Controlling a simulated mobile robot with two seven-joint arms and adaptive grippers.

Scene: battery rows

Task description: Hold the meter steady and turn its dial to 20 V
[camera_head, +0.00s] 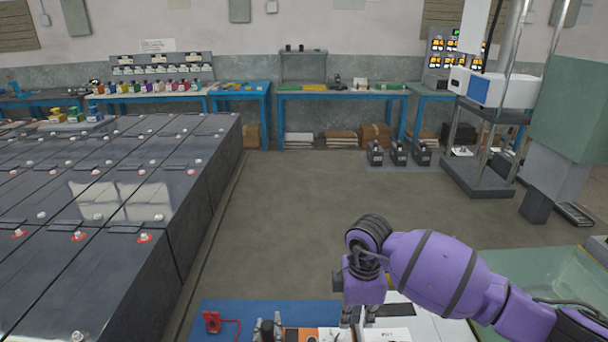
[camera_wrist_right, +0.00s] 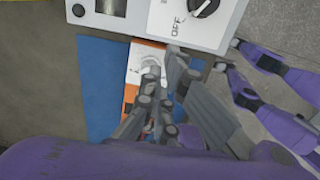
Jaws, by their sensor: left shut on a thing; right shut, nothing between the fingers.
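The meter (camera_head: 302,335), orange with a white face, lies on a blue mat (camera_head: 235,309) at the bottom edge of the head view. It also shows in the right wrist view (camera_wrist_right: 138,64), partly covered by grey fingers. My left gripper (camera_head: 268,327) is shut on the meter at its left side. My right gripper (camera_head: 349,315) is shut with nothing between its fingers, pointing down close to the meter's right side. In the right wrist view its fingers (camera_wrist_right: 176,68) are beside or over the meter's face. The dial and its setting cannot be made out behind the fingers.
A pale instrument box (camera_wrist_right: 165,27) with a dark window and a black knob marked OFF stands close beside the meter. A red probe (camera_head: 211,322) with a red lead lies left on the mat. Dark battery rows (camera_head: 120,200) fill the left. Open floor (camera_head: 290,220) lies beyond.

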